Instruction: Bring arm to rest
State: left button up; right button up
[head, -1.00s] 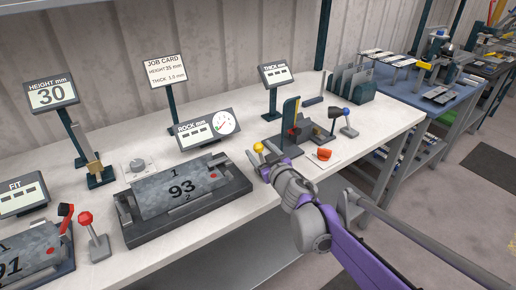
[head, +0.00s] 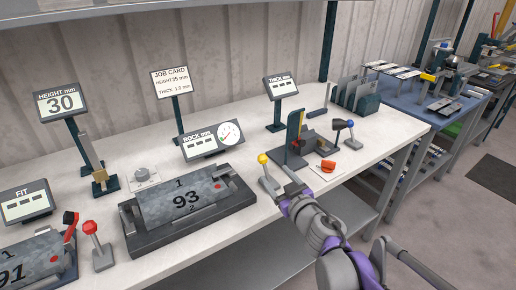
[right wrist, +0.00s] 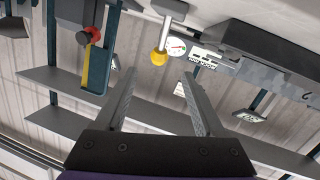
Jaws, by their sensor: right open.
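My right gripper (head: 279,184) is open and empty over the front of the white workbench, just right of the plate marked 93 (head: 186,201). In the right wrist view its two fingers (right wrist: 158,95) stand wide apart with nothing between them. A lever with a yellow knob (head: 263,158) stands right by the fingers in the head view; its knob (right wrist: 159,57) shows beyond the fingertips in the right wrist view. I cannot tell whether a finger touches the lever. My left gripper is not in view.
A blue table (head: 405,95) stands at the right. Open floor lies front right.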

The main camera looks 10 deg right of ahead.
jog(key=s+d+f+m+g+h, duration=0.45)
jog(key=s+d+f+h, duration=0.2)
jog(key=s, duration=0.45)
jog(key=s+a+f+g+y, duration=0.2)
jog(key=s+a+f+g, duration=0.1)
jog(key=s+f, duration=0.45)
jog(key=s+a+f+g+y, duration=0.1)
jog(key=s+a+f+g, duration=0.2)
jog(key=s+f, duration=0.45)
pick_arm(q)
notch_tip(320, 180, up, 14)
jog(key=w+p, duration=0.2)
jog(key=p, duration=1)
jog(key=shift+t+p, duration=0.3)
pick_arm(e)
notch_tip(320, 180, up, 15)
jog(key=s, duration=0.1)
jog(key=shift+s+a+y, duration=0.3)
jog(key=shift+a+y, duration=0.05)
jog(key=shift+y, duration=0.1)
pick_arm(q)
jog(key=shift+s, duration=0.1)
pick_arm(e)
jog(key=shift+s+r, duration=0.1)
